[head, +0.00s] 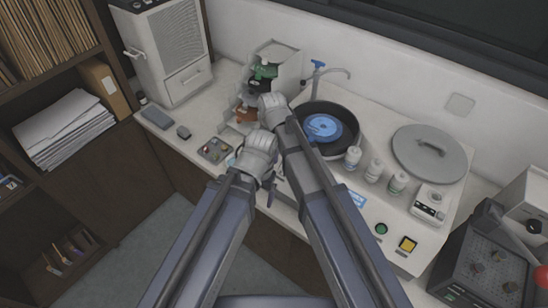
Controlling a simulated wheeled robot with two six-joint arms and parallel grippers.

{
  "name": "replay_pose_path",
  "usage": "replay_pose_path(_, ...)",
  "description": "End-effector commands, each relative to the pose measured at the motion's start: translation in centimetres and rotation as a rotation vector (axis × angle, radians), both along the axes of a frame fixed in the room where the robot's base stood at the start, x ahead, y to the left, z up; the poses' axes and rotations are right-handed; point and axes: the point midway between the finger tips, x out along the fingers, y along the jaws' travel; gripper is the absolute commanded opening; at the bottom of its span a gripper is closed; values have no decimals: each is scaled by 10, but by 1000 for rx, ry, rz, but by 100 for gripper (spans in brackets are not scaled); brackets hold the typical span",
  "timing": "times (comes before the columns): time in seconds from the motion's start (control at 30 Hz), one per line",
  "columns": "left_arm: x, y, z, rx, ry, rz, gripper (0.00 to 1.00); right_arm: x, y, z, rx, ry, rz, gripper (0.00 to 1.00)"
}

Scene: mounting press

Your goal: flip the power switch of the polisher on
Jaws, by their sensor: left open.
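The polisher (365,205) is a white cabinet on the bench, with a black round bowl (350,112) holding a blue disc (323,128). On its front right are a green round button (381,229) and a yellow square switch (407,244). I cannot tell which is the power switch or whether it is on. My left gripper (258,150) is open, left of the bowl and well away from these controls. Its fingers are mostly hidden by its wrist. My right gripper (272,106) is by the bowl's left edge, its fingers hidden. My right arm crosses the polisher's left front.
Several small white bottles (373,171), a grey round lid (429,152) and a white control unit (430,203) sit on the polisher. A dark box (485,262) is at right, a white cabinet (167,50) at back left.

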Motion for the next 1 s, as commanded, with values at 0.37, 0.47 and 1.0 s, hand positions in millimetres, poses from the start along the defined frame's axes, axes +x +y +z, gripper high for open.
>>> replay_pose_path(0.37,0,0,-61,1,-1,-2,88,2,-1,-61,0,0,0,0)
replay_pose_path(0.47,0,0,-76,1,-1,-6,88,2,-1,-76,0,0,0,0)
replay_pose_path(1.0,0,0,-102,2,0,-13,88,26,-19,-102,0,0,0,0)
